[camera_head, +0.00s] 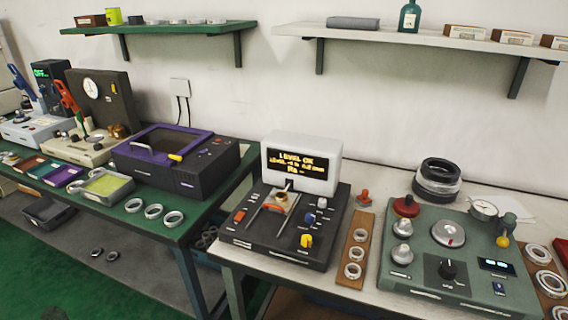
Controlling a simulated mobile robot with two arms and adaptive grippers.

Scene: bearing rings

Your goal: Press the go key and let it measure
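A black measuring machine (262,240) stands on the white-topped bench, right of the middle. Its white-framed display (301,160) is lit and reads "LEVEL OK", then a level line in mm, then "Ra --". A small carriage (281,201) sits between rails on its top. A red key (240,216) is at its left, with pale keys near it. A yellow knob (306,241), a blue control (309,218) and a white knob (322,203) are at its right. The key labels are too small to read, so I cannot tell which is the go key. Neither gripper is in view.
A wooden strip with rings (354,254) lies right of the machine. A green-grey station (447,248) with knobs and dials stands beyond it. A purple-and-black machine (176,158) stands on the green bench at left. Shelves (159,27) hang above.

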